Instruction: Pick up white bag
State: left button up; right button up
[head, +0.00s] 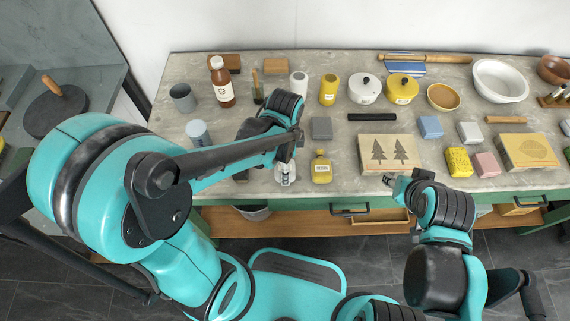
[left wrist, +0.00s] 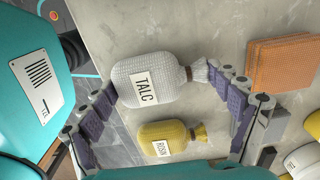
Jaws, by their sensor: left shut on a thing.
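The white bag (left wrist: 152,80), a textured sack labelled TALC with a tied neck, lies between the fingers of my left gripper (left wrist: 165,82) in the left wrist view. The fingers touch it at both ends and are shut on it. In the head view the white bag (head: 285,177) shows only in part below my left gripper, near the front edge of the bench; my arm hides the rest. My right gripper (head: 390,181) is near the front edge, away from the bag; I cannot tell whether its fingers are open.
A yellow bag (head: 321,168) labelled ROSIN lies close beside the white bag. A brown block (left wrist: 280,62) is near its neck. A box with tree prints (head: 390,168) stands to the right. Bottles, pots and bowls fill the back of the bench (head: 345,70).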

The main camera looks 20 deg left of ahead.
pick_arm(q)
notch_tip(320, 180, up, 5)
jog(key=p, duration=0.2)
jog(key=shift+d+f+p, duration=0.1)
jog(key=shift+d+p, duration=0.05)
jog(key=shift+p, duration=0.15)
jog(key=d+r+p, duration=0.1)
jog(key=d+r, duration=0.1)
jog(key=d, duration=0.1)
jog(key=w+d+r+p, duration=0.1)
jog(key=d, duration=0.2)
jog(key=d+r, duration=0.2)
jog(key=d, duration=0.2)
jog(key=shift+w+r+p, duration=0.15)
jog(key=shift+r+p, duration=0.15)
jog(key=shift+p, duration=0.1)
jog(key=shift+d+r, duration=0.25)
jog(key=shift+d, duration=0.4)
jog(key=o, duration=0.4)
jog(key=shift+c, duration=1.2)
jog(key=shift+w, duration=0.1)
